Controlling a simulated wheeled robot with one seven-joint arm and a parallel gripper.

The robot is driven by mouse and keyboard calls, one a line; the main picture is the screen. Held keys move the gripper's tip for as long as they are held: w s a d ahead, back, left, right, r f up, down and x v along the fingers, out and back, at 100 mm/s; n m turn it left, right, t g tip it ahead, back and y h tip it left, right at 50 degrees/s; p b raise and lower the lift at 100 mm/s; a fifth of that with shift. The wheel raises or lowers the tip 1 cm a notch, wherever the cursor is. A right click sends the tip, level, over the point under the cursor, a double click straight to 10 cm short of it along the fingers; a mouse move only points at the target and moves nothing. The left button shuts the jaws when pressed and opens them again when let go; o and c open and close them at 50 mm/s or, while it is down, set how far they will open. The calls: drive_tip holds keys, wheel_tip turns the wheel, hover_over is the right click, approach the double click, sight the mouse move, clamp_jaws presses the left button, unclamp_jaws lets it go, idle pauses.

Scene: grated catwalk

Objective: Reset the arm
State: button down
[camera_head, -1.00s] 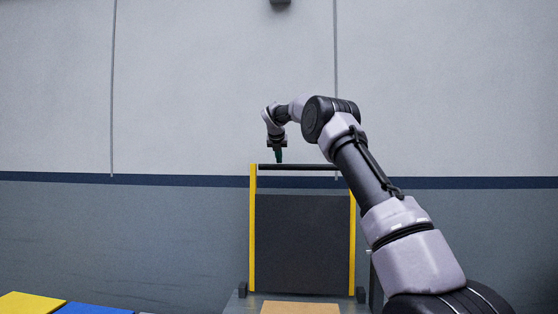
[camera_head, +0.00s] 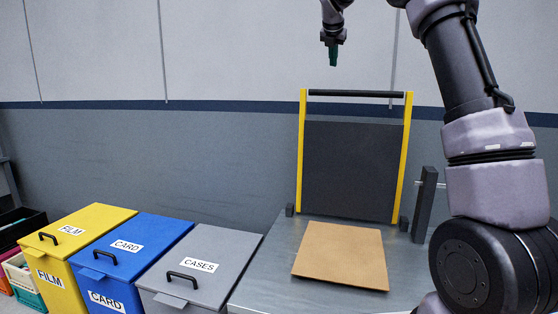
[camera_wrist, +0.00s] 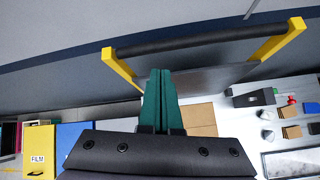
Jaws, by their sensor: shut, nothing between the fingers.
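My gripper (camera_head: 333,57) hangs high in the head view, fingers pointing down, above and behind the tan board on the metal table. In the wrist view my gripper (camera_wrist: 160,75) shows its two green fingers pressed together with nothing between them. My arm rises from the right side of the head view and leaves its top edge. The gripper is apart from everything around it.
A yellow-posted frame (camera_head: 302,150) with a black bar stands behind the tan board (camera_head: 340,255). Lidded bins, yellow FILM (camera_head: 85,222), blue CARD (camera_head: 150,232) and grey CASES (camera_head: 215,250), stand left. Several small items lie right in the wrist view.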

drive_tip(key=s+d+f+m+g+y, duration=0.1)
drive_tip(key=s+m, duration=0.8)
drive_tip(key=s, duration=0.5)
drive_tip(key=s+d+f+m+y, duration=0.1)
drive_tip(key=s+m+y, duration=0.1)
drive_tip(key=s+m, duration=0.95)
drive_tip(key=s+f+m, duration=0.6)
drive_tip(key=s, duration=0.5)
drive_tip(key=s+f+m+y, duration=0.1)
drive_tip(key=s+f+m, duration=0.6)
drive_tip(key=s, duration=0.5)
drive_tip(key=shift+a, duration=0.25)
